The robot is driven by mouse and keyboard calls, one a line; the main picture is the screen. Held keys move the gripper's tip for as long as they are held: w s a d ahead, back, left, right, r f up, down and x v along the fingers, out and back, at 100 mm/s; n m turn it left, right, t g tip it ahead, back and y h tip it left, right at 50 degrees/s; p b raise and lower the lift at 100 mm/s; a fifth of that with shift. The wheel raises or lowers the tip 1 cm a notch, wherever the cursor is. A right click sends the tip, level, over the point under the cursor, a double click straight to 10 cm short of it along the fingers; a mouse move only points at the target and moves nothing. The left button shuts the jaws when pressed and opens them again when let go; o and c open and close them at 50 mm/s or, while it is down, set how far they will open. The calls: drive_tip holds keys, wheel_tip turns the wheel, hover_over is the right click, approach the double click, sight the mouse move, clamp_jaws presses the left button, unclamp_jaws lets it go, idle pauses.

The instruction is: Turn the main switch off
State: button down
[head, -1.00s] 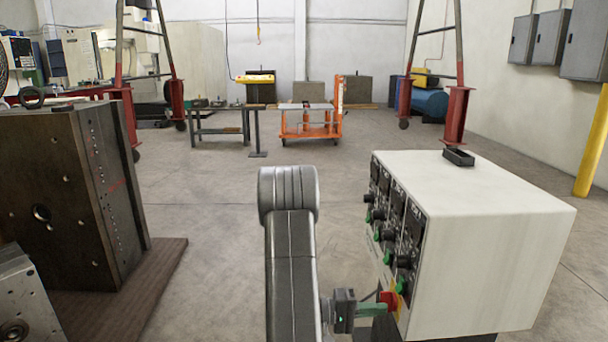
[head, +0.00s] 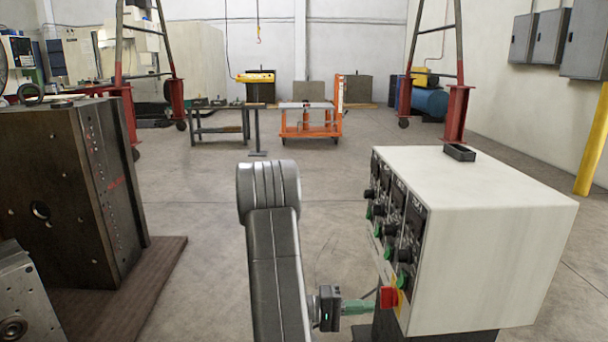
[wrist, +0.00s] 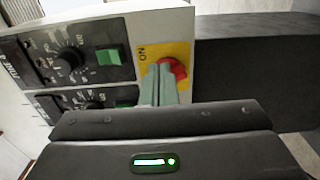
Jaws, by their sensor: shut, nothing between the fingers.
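The main switch is a red knob (wrist: 174,70) on a yellow plate (wrist: 150,50) marked "ON" at the lower end of the control box's panel face. The red knob also shows in the head view (head: 388,297). My gripper (wrist: 160,70) has its green-grey fingers together with nothing between them. In the head view my gripper (head: 374,303) points right at the knob, its tips at or very near it. The fingers hide part of the knob in the wrist view. I cannot tell whether they touch it or which way the knob is set.
The white control box (head: 490,245) has several black knobs and green switches (wrist: 108,56) beside the main switch. A small black tray (head: 459,153) lies on top. A large dark mould base (head: 60,200) stands on the left. Open floor lies between.

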sight(388, 297)
drive_tip(key=shift+a, duration=1.25)
drive_tip(key=shift+s+d+r+n+p, duration=0.1)
drive_tip(key=shift+d+n+p, duration=1.45)
drive_tip(key=shift+p, duration=1.4)
drive_tip(key=shift+d+r+n+p, duration=0.1)
drive_tip(key=shift+d+n+p, duration=1.4)
drive_tip(key=shift+p, duration=1.4)
drive_tip(key=shift+w+f+b, duration=0.15)
drive_tip(key=shift+w+b, duration=0.3)
drive_tip(key=shift+w, duration=0.1)
